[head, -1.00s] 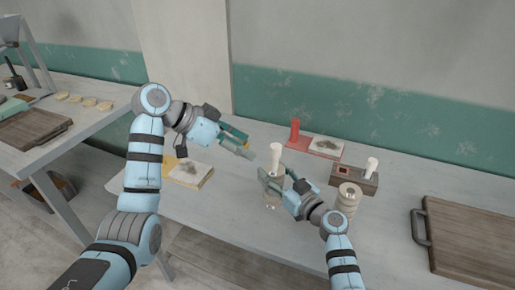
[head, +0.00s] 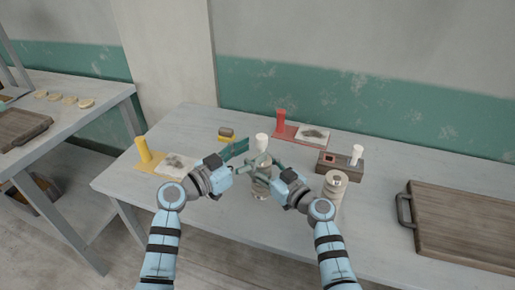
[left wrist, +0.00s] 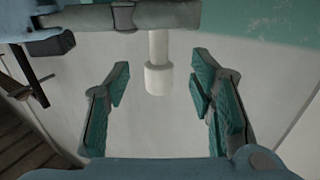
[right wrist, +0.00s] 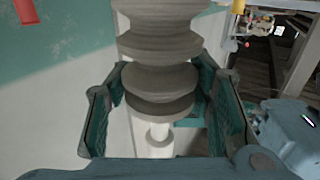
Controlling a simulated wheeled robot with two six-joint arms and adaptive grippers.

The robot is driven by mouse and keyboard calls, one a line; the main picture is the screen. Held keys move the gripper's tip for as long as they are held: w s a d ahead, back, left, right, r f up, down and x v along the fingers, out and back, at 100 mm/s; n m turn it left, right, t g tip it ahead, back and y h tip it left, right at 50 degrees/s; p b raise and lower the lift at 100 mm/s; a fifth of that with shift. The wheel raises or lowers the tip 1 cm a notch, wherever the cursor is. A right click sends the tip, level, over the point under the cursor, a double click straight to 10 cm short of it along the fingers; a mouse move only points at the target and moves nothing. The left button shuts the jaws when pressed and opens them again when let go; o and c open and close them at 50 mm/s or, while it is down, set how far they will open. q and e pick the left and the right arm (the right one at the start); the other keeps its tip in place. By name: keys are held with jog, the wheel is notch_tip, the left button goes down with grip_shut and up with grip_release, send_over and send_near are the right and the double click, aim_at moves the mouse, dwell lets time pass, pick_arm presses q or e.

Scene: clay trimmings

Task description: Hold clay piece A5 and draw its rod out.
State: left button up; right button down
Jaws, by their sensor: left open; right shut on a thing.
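A ringed, grey-beige clay piece (head: 261,186) stands upright near the middle of the table, with a white rod (head: 262,142) sticking out of its top. I see no readable label on it. My right gripper (right wrist: 163,88) is shut on the clay piece, its fingers on both sides of the ringed body in the right wrist view. The rod also shows there (right wrist: 158,142). My left gripper (left wrist: 158,88) is open; in the left wrist view the rod's wider white end (left wrist: 158,79) shows between its spread fingers, apart from both.
A second ringed piece (head: 335,186) stands to the right, near a brown block (head: 340,166) holding a white peg (head: 356,154). A red stand (head: 280,122) is behind, a yellow stand (head: 143,150) at left. A wooden board (head: 465,235) lies at far right.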

aim_at(262, 146)
pick_arm(q)
jog(key=x, duration=0.4)
jog(key=shift+d, duration=0.15)
grip_shut()
